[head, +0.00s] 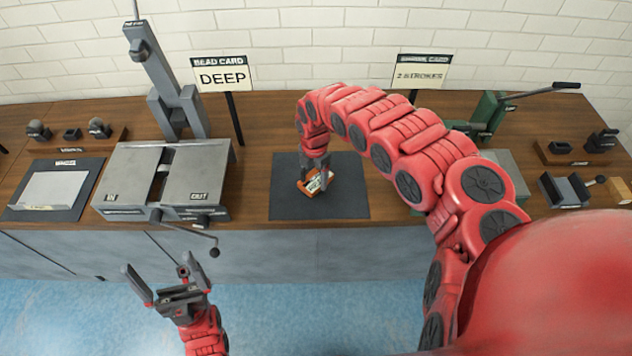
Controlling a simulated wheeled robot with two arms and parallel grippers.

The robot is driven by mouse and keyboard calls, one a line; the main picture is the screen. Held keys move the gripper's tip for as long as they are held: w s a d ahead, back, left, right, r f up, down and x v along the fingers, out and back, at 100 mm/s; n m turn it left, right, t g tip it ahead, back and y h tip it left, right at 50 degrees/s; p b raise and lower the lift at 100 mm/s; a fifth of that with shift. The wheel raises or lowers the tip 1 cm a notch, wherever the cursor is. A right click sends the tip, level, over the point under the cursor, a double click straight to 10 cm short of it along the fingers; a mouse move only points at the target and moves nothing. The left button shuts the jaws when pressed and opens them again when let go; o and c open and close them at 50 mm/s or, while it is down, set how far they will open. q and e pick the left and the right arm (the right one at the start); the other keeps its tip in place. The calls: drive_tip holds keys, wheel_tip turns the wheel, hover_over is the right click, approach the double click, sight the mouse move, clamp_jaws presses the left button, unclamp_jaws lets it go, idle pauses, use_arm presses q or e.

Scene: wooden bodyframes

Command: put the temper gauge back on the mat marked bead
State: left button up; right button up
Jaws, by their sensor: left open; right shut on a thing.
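My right gripper (317,170) points down over the dark mat (284,196) in the middle of the bench. It is shut on an orange piece with a pale lettered face (318,183), which looks to be the temper gauge. The piece is at or just above the mat; I cannot tell whether it touches. Its lettering is too small to read, and no marking shows on this mat. My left gripper (157,270) is open and empty, in front of the bench above the blue floor.
A grey two-part machine marked IN and OUT (135,182) with a front crank stands left of the mat. Another dark mat (75,205) with a pale plate lies far left. A green lever machine (490,115) stands behind my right arm. A card reads DEEP (222,78).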

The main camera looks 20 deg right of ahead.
sight(316, 174)
drive_tip(key=shift+w+d, duration=0.35)
drive_tip(key=shift+w, duration=0.3)
drive_tip(key=shift+d+f, duration=0.1)
drive_tip(key=shift+f, duration=0.1)
wheel_tip(316, 174, down, 2)
drive_tip(key=shift+w+f+p, duration=0.1)
drive_tip(key=shift+p, duration=0.45)
drive_tip(key=shift+f, duration=0.5)
drive_tip(key=shift+f, duration=0.15)
